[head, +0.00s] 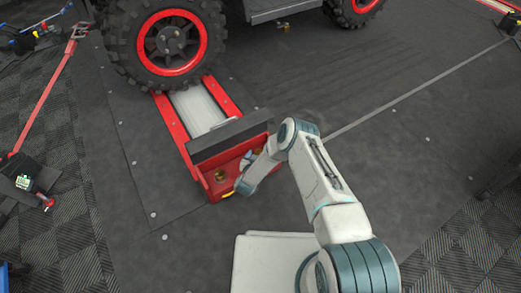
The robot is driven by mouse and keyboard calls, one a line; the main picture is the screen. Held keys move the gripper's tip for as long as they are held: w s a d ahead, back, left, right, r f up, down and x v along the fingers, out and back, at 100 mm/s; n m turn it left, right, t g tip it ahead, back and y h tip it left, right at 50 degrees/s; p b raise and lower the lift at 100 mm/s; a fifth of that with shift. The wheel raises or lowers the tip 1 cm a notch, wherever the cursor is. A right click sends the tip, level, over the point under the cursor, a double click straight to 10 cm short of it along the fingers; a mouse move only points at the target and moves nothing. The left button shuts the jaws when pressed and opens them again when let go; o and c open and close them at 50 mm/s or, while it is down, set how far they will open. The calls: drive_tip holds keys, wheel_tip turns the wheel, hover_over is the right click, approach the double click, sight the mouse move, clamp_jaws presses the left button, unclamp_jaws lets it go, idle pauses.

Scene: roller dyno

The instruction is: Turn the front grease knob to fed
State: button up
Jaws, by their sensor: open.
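The red roller unit (213,185) stands on the dark floor, with a dark plate along the top of its near end. A small brass-coloured fitting (220,177) shows on its near end face. It may be the front grease knob, but its setting is too small to read. My gripper (240,187) is at the right part of this near end, pointing down and left, close to the red face. It is open, with nothing seen in it. Its fingertips are small and hard to make out. Whether it touches the unit I cannot tell. My wrist hides part of the face.
A large black tyre with a red rim (173,42) rests at the unit's far end, by the pale roller (200,108). A red strap (47,97) runs along the left to a floor device (27,183). The floor right of the unit is mostly clear.

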drive_tip(key=p+v, duration=0.3)
drive_tip(key=v, duration=0.8)
drive_tip(key=shift+r+p, duration=0.2)
drive_tip(key=shift+p, duration=0.15)
